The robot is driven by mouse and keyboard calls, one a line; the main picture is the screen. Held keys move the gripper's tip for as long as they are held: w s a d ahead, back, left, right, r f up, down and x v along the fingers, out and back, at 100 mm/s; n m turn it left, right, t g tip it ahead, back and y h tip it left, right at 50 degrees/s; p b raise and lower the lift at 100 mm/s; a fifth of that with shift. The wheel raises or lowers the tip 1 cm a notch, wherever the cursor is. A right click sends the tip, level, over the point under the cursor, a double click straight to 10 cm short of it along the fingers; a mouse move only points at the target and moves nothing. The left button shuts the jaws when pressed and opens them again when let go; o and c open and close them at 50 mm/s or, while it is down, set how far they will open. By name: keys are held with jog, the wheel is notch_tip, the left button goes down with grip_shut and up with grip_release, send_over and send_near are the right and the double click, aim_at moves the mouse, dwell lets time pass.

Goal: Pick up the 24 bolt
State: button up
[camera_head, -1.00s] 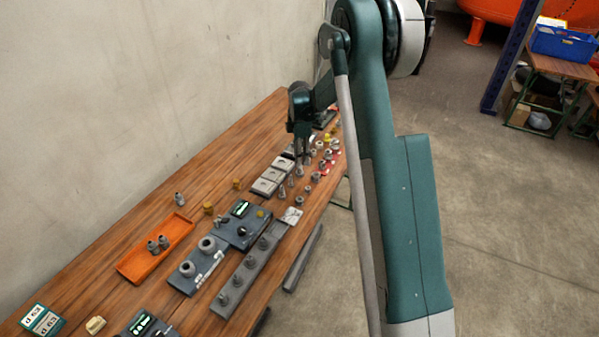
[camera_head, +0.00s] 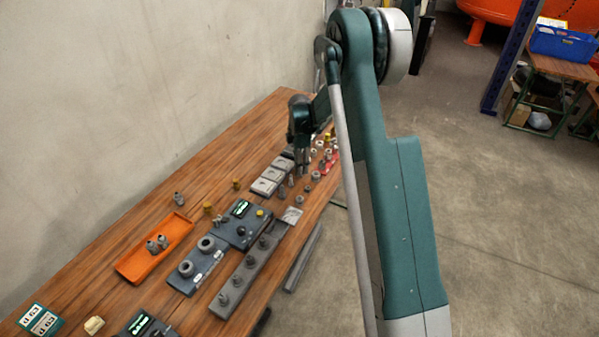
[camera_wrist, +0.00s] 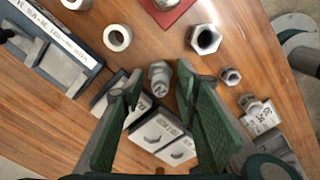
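In the wrist view, my gripper (camera_wrist: 158,82) is open, with its two green fingers apart. A grey bolt (camera_wrist: 159,72) with a marked head stands between the fingertips, with a gap on each side. The mark is too small to read surely, so I cannot confirm that it is the 24 bolt. In the head view, my gripper (camera_head: 303,160) points down low over the far part of the wooden table, among small metal parts; its fingertips are hard to make out there.
Grey labelled blocks (camera_wrist: 163,137) lie close below the bolt in the wrist view. A large nut (camera_wrist: 205,39), a ring (camera_wrist: 117,37) and a dark tray (camera_wrist: 58,45) are nearby. In the head view, an orange tray (camera_head: 132,266) lies nearer on the table.

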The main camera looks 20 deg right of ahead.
jog(key=shift+f, duration=0.2)
jog(key=shift+c, duration=0.5)
grip_shut()
